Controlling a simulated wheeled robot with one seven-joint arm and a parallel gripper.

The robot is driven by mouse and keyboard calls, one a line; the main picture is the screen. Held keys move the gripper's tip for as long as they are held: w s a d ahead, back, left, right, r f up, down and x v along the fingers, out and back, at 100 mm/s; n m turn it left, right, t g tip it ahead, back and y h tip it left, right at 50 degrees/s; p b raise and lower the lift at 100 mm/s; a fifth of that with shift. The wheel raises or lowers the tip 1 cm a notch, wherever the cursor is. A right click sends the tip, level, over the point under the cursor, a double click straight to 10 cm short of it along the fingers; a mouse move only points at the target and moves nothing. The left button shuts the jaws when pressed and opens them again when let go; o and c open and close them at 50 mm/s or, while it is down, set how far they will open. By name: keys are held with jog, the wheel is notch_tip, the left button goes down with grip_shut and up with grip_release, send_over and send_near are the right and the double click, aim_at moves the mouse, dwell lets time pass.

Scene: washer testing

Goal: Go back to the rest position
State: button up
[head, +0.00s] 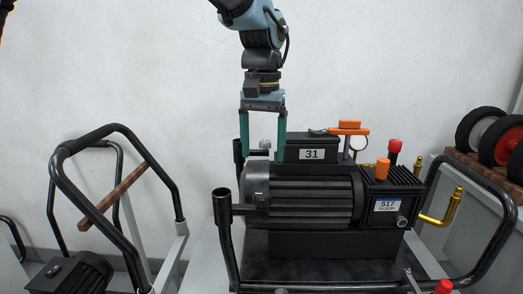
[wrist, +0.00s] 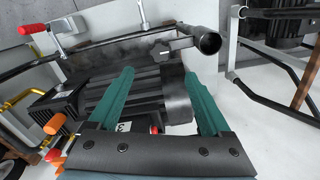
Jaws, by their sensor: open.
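My gripper (head: 263,150) points straight down in the head view, with its two long teal fingers apart and nothing held between them. The fingertips are at the left part of a black pump (head: 310,195) with a ribbed motor body and a label "31". In the wrist view the open fingers (wrist: 160,90) reach over the pump's dark ribbed body (wrist: 140,112). I cannot tell whether a finger touches the pump. Part of the pump's top is hidden behind the fingers and the gripper's palm edge in the wrist view.
The pump stands on a cart with a black tube frame (head: 226,240). Another cart with a bent black handle (head: 82,190) stands at left. Wheels (head: 482,128) lie on a shelf at right. Orange and red caps and a brass pipe (head: 440,218) stick out. The wall area above is clear.

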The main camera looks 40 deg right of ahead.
jog(key=w+a+f+n, duration=0.35)
jog(key=w+a, duration=0.25)
jog(key=a, duration=0.4)
jog(key=w+a+f+n, duration=0.2)
jog(key=w+a+f, duration=0.2)
jog(key=w+a, duration=0.5)
jog(key=s+a+f+n, duration=0.2)
jog(key=a, duration=0.9)
jog(key=s+a+f+n+t, duration=0.1)
jog(key=s+a+f+n, duration=0.1)
jog(key=a, duration=0.9)
jog(key=shift+s+f+t, duration=0.3)
jog(key=shift+s+f, duration=0.45)
